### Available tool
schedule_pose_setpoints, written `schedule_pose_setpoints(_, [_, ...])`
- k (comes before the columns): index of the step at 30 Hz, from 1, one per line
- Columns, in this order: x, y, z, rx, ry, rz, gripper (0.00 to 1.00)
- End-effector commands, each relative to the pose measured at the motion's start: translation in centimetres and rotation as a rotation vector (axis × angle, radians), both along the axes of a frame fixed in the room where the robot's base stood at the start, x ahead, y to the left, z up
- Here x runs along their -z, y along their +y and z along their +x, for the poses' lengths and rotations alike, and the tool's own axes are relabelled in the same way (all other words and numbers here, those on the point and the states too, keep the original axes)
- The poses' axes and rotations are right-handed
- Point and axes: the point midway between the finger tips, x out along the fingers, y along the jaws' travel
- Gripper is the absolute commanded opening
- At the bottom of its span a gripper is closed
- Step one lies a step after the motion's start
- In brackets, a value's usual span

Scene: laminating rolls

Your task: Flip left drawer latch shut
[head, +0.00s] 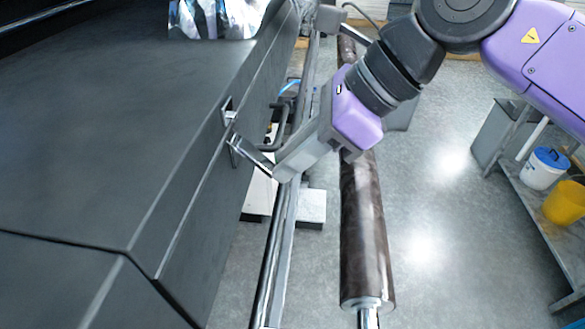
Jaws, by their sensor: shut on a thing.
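The left drawer latch (250,155) is a metal piece on the side face of the large dark grey machine body (120,120). Its lever sticks out from the face, down and to the right, toward the floor side. A small bright catch plate (229,117) sits just above it, at the seam. My gripper (277,169), grey ahead of a purple wrist, reaches in from the upper right. It is shut on the outer end of the latch lever. The exact grip of the fingertips is partly hidden by the gripper's own body.
A long dark roller (362,225) and a metal rail (277,240) run alongside the machine, under my arm. A bench with a white bucket (544,168) and a yellow bucket (566,203) stands at the right. The floor (440,220) between is clear.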

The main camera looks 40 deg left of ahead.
Motion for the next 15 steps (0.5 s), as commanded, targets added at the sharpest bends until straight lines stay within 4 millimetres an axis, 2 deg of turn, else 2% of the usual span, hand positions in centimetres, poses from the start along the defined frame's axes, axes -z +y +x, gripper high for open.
schedule_pose_setpoints(1, [1.4,0.0,0.0,0.003,0.028,0.043,0.00])
schedule_pose_setpoints(15, [3.9,1.3,-0.8,0.001,0.250,0.405,0.00])
